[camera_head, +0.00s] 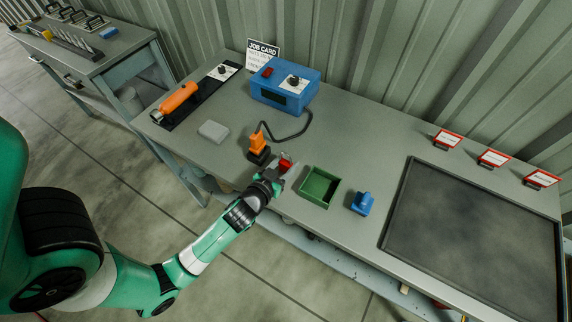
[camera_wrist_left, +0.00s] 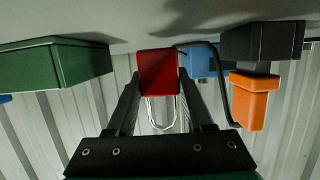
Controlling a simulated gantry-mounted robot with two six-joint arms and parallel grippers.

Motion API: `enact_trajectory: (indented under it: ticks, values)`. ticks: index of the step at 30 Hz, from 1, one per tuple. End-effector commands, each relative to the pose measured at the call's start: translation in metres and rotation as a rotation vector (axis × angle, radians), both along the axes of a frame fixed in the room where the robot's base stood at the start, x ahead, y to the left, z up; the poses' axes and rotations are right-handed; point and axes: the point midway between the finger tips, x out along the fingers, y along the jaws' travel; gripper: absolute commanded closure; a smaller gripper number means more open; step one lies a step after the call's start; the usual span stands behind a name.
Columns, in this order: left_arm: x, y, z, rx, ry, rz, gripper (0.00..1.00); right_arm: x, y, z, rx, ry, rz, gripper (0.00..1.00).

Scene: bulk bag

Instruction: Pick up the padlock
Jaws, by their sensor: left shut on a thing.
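The red padlock (camera_head: 285,164) is at the bench's front edge area, between the orange-and-black device and the green tray. My left gripper (camera_head: 279,173) reaches it from the front and is shut on it. In the left wrist view, which looks upside down, the padlock's red body (camera_wrist_left: 158,72) sits between the two black fingertips (camera_wrist_left: 158,82). Its silver shackle shows below the body in that picture. I cannot tell whether the padlock touches the bench top. My right gripper is not in view.
An orange-and-black device (camera_head: 258,144) with a dark cable stands close left of the gripper. A green open tray (camera_head: 319,187) is close right, then a blue block (camera_head: 362,203). A blue box (camera_head: 285,86), grey block (camera_head: 213,131) and orange tool (camera_head: 175,99) lie farther off.

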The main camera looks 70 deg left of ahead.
Motion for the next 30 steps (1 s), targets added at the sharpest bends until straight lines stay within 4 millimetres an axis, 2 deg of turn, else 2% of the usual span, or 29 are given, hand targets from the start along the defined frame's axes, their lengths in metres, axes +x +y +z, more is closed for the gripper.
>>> enact_trajectory:
  ticks: [1, 3, 9, 15, 18, 22, 30]
  values:
    - [0.000, 0.000, 0.015, 0.002, -0.004, 0.000, 1.00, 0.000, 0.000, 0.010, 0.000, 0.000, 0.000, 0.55]
    - [-0.005, -0.002, 0.028, 0.000, -0.002, 0.000, 1.00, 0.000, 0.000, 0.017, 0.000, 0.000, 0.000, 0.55]
    - [-0.048, -0.018, 0.083, 0.001, -0.002, 0.000, 1.00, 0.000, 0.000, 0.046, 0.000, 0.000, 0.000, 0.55]
    - [-0.100, -0.038, 0.101, -0.001, 0.005, 0.000, 1.00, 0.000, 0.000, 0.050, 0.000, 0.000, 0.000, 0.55]
    - [-0.117, -0.045, 0.108, 0.000, 0.002, 0.001, 1.00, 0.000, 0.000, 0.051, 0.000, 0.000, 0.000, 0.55]
    - [-0.128, -0.049, 0.113, 0.000, 0.000, 0.001, 1.00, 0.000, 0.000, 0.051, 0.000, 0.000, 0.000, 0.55]
    - [-0.131, -0.050, 0.115, 0.001, -0.002, 0.000, 1.00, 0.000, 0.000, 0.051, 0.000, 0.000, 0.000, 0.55]
